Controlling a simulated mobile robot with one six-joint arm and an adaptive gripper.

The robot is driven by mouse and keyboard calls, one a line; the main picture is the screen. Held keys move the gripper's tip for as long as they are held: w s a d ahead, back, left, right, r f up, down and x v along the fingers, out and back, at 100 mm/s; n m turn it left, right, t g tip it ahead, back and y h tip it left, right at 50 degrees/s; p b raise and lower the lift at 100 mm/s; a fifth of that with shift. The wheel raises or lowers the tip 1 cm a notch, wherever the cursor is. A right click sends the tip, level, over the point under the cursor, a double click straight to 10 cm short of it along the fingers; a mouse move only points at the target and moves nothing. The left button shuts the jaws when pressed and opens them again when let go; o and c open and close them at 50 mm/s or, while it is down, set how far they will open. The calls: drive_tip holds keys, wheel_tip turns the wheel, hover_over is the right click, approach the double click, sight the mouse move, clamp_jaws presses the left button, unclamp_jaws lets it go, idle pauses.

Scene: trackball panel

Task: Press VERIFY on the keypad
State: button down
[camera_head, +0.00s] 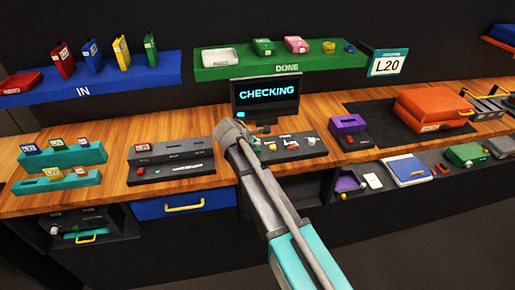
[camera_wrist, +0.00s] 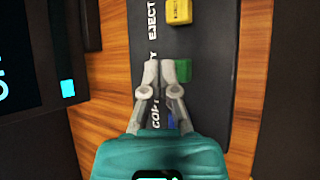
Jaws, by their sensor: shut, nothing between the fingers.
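The keypad is a dark panel (camera_wrist: 212,30) that runs up the wrist view, with wood on both sides. It carries a yellow button (camera_wrist: 179,12) beside the label EJECT, a green button (camera_wrist: 185,70), and a blue button (camera_wrist: 171,121) near the label COPY. The green button's label is mostly covered by my fingers; only a final "Y" shows. My gripper (camera_wrist: 161,70) is shut and empty, its tips just left of the green button. I cannot tell whether they touch the panel. In the head view my arm's end hides part of the panel.
A monitor (camera_head: 266,97) reading CHECKING stands behind the keypad. A grey slotted block (camera_head: 170,150) is to the left, and a purple box (camera_head: 347,124) to the right. A green DONE shelf (camera_head: 225,74) hangs above.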

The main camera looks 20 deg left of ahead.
sight(256, 149)
drive_tip(key=shift+r+p, duration=2.55)
drive_tip(key=s+d+f+m+g, duration=0.2)
drive_tip(key=d+m, duration=0.3)
drive_tip(key=d, duration=0.7)
drive_tip(key=s+d+f+m+g, duration=0.1)
drive_tip(key=d+f+m+g, duration=0.3)
drive_tip(key=d, duration=0.8)
drive_tip(key=s+d+m+g+y, duration=0.1)
drive_tip(key=s+d+m, duration=0.5)
drive_tip(key=d, duration=0.4)
drive_tip(key=s+d+m+g+y, duration=0.1)
drive_tip(key=s+d+m+y, duration=0.1)
drive_tip(key=s+d+m, duration=0.5)
drive_tip(key=d, duration=0.2)
drive_tip(key=shift+s+d+r+y, duration=0.15)
drive_tip(key=shift+s+d+y, duration=0.1)
drive_tip(key=shift+d+y, duration=0.1)
